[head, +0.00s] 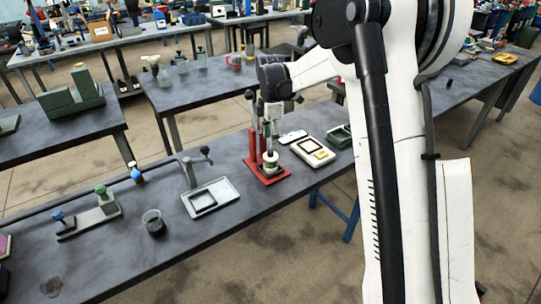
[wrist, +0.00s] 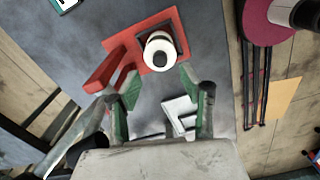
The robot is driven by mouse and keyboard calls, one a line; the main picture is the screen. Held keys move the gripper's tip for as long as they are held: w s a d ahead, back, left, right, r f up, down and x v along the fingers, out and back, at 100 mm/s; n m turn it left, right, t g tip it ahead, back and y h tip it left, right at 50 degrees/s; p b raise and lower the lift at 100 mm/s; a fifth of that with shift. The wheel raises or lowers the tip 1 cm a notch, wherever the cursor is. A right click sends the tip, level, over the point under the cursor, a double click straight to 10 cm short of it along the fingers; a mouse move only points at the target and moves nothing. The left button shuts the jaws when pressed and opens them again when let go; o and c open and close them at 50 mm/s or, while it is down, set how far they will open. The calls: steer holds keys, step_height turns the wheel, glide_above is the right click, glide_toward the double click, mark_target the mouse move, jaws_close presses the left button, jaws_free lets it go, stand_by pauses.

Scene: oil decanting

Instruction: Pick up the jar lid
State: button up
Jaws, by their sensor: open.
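A white jar (head: 270,161) stands on a red stand (head: 272,176) on the grey bench. From above, in the wrist view, it is a white round body with a dark knob (wrist: 158,57), which seems to be its lid, on the red base (wrist: 118,42). My gripper (head: 269,135) is above the jar in the head view. In the wrist view its two green-sided fingers (wrist: 160,88) are spread and empty. The jar lies just beyond the fingertips, between their lines. The lid is partly hidden by my gripper in the head view.
A red upright (wrist: 108,70) of the stand rises close to the left finger. A pale box (head: 313,151) lies to the right. The bench's front strip is clear.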

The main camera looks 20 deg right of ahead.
mark_target(270, 151)
steer(key=shift+f, duration=2.75)
steer(key=shift+c, duration=0.4)
jaws_close()
steer(key=shift+r, duration=0.1)
